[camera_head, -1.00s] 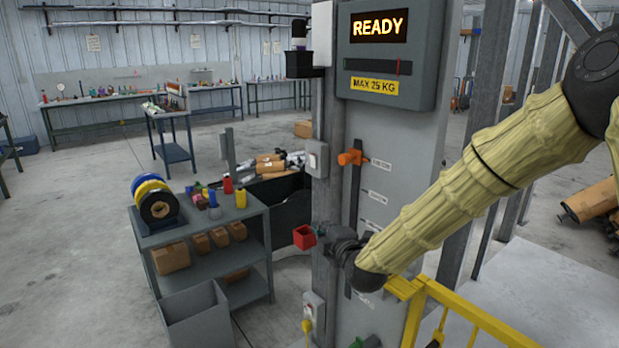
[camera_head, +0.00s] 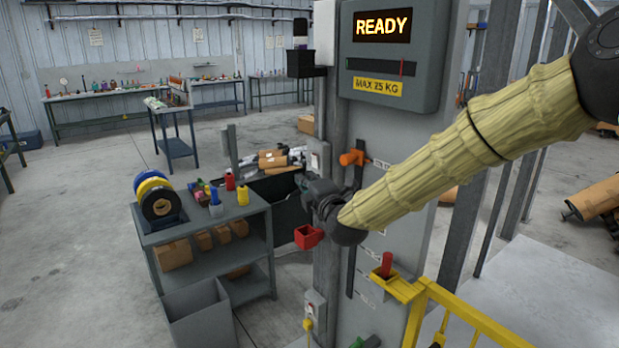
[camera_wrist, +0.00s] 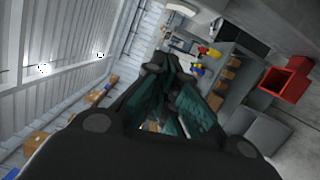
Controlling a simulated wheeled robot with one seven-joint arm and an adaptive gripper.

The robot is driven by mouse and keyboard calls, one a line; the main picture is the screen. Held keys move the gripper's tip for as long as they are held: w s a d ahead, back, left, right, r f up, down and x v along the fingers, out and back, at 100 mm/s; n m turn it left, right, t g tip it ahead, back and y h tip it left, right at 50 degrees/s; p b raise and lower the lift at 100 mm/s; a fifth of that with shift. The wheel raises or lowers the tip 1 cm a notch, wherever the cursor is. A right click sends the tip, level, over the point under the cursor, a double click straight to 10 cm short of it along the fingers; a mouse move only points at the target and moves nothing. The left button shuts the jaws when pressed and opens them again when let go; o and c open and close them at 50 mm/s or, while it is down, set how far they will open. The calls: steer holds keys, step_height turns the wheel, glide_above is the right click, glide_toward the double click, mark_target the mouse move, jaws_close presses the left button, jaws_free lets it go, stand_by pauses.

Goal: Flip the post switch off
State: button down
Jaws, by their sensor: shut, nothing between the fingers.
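The post (camera_head: 326,110) is a grey upright beside the panel with the READY display. A pale switch box (camera_head: 319,157) is on the post, with only its upper part showing. Its lower part and lever are hidden behind my gripper (camera_head: 301,181), so I cannot tell how the lever stands. My gripper is shut and empty, in front of the post just below and left of the box in the picture. I cannot tell whether it touches the box. In the wrist view its dark fingers (camera_wrist: 166,84) are together, and the switch box cannot be made out there.
A red open box (camera_head: 308,236) sits on the post below my gripper; it also shows in the wrist view (camera_wrist: 287,82). An orange handle (camera_head: 352,158) is to the right. A lower outlet box (camera_head: 315,307) has a yellow plug. A grey cart (camera_head: 255,206) stands left.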

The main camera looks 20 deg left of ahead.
mark_target(315, 161)
steer(key=w+a+p, duration=0.2)
steer(key=w+p, duration=0.3)
steer(key=w, duration=0.4)
steer(key=shift+w+a+r, duration=0.15)
steer(key=shift+a+r, duration=0.05)
steer(key=shift+r, duration=0.15)
steer(key=shift+d, duration=0.1)
steer(key=shift+f, duration=0.15)
steer(key=b, duration=0.3)
steer(key=shift+a+f, duration=0.35)
steer(key=shift+f, duration=0.05)
